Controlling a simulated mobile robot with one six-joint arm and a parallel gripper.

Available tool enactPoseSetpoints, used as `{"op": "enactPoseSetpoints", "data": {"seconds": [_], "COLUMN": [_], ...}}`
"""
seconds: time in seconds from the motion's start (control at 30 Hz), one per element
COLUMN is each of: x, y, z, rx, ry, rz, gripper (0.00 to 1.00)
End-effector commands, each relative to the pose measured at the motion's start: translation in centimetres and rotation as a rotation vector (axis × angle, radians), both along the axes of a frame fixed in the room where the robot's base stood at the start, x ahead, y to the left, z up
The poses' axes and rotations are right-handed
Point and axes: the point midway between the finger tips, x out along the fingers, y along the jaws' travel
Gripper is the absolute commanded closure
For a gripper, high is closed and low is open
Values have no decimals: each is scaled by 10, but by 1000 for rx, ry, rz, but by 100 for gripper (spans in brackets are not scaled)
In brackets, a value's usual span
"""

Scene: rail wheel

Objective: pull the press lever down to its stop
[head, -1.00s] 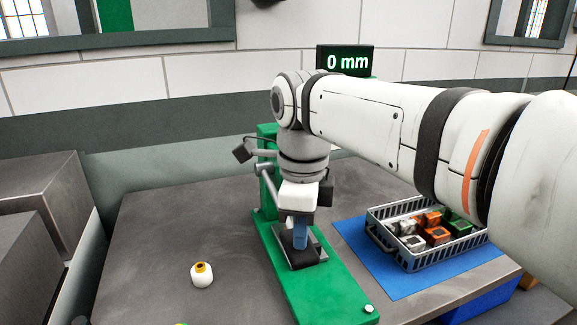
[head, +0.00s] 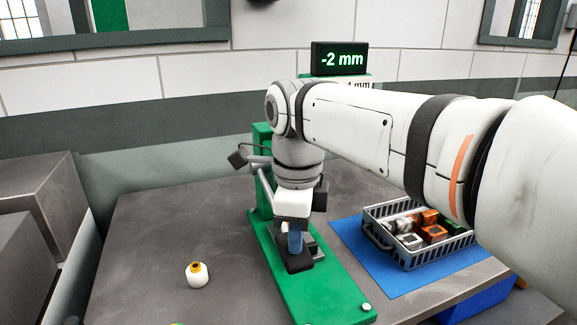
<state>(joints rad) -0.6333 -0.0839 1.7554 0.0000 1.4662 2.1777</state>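The green press (head: 338,293) stands on the grey table, its base plate running toward me and its column (head: 261,137) behind my arm. A grey metal rod that looks like part of the press lever (head: 264,187) slopes down beside the column, and its lower end is hidden by my gripper. My gripper (head: 295,240) points down over the dark block on the press base, with a blue piece at its tip. I cannot tell whether this blue piece is a finger or something held.
A grey crate (head: 418,257) of orange, green and grey parts sits on a blue mat (head: 398,287) at right.

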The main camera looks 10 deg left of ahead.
Motion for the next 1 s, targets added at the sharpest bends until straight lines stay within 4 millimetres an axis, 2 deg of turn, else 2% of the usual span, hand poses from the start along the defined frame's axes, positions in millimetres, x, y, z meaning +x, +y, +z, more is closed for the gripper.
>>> {"op": "enactPoseSetpoints", "data": {"seconds": [0.03, 0.17, 0.53, 1.0], "x": [-1, -1, -1, 0], "y": [0, 0, 0, 0], "z": [-6, -5, 31, 39], "rx": [-8, -8, -4, -2], "ry": [13, 13, 7, 4], "rz": [0, 0, 0, 0], "gripper": [100, 100, 100, 100]}}
